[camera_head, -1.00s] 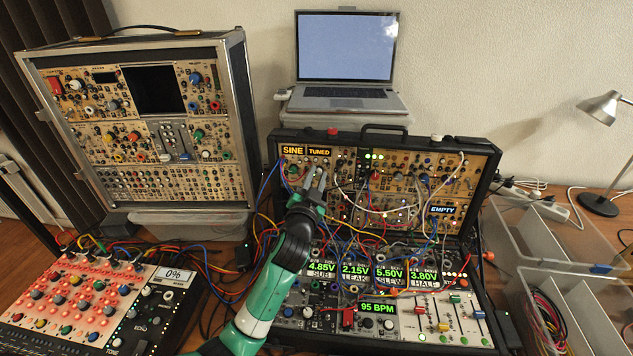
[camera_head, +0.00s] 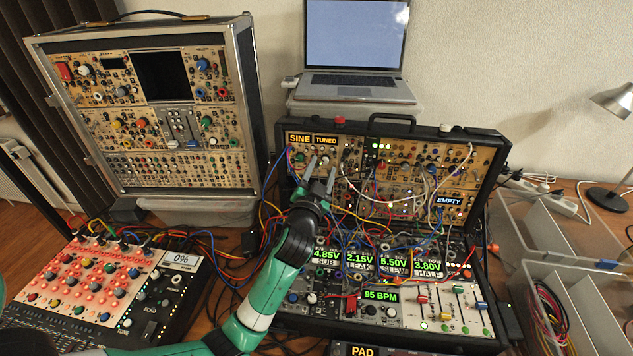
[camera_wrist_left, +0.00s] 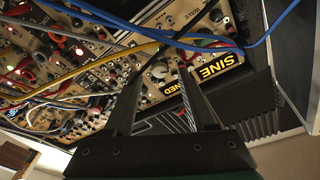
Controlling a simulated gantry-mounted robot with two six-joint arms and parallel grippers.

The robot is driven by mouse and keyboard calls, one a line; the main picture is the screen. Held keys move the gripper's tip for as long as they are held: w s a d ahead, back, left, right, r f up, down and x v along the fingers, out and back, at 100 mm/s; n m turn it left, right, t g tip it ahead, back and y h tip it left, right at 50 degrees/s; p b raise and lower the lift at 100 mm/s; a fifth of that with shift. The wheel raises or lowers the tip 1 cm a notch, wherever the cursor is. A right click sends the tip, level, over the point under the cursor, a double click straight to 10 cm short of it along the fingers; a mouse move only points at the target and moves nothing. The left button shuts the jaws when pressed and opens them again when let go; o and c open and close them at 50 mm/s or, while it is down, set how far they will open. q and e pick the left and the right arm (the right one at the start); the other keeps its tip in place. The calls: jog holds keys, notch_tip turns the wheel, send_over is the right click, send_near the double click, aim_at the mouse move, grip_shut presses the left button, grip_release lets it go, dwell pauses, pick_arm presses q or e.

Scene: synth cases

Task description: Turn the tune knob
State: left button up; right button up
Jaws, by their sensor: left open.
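The synth case (camera_head: 390,121) stands open, with lit SINE (camera_head: 299,139) and TUNED (camera_head: 325,140) labels at its upper left. My left gripper (camera_head: 321,167) is open in front of the panel just below these labels. In the left wrist view, a pale round knob (camera_wrist_left: 158,70) beside the TUNED label shows between the open fingers (camera_wrist_left: 157,68). It looks like the tune knob, but its own lettering is not readable. I cannot tell whether the fingers touch it. My right gripper is not in view.
Blue and yellow patch cables (camera_wrist_left: 85,77) hang across the panel near my fingers. A taller synth case (camera_head: 250,100) stands at the left. A laptop (camera_head: 357,40) is behind. Clear bins (camera_head: 565,245) stand at the right, near a lamp (camera_head: 612,100).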

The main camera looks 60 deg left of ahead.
pick_arm(q)
jog(key=p+v, duration=0.1)
jog(key=v, duration=0.8)
jog(key=shift+s+d, duration=0.3)
jog(key=w+d+r+t+h+p, duration=0.1)
jog(key=w+d+r+t, duration=0.15)
jog(key=d+r, duration=0.45)
jog(key=w+d+r+t+h+p, duration=0.1)
jog(key=w+d+r+t, duration=0.15)
jog(key=r, duration=0.85)
jog(key=w+d+r+t+h+p, duration=0.15)
jog(key=d+r+t, duration=0.3)
jog(key=r, duration=0.45)
jog(key=s+d+r+m+t+h, duration=0.2)
jog(key=s+d+r+t+h, duration=0.1)
jog(key=d+r+h, duration=0.35)
jog(key=s+d+r+m+t+h, duration=0.3)
jog(key=s+d+r+h, duration=0.1)
jog(key=d+r+h, duration=0.3)
notch_tip(320, 180, up, 39)
jog(key=p, duration=3.8)
jog(key=shift+w+y, duration=0.3)
jog(key=shift+w, duration=0.05)
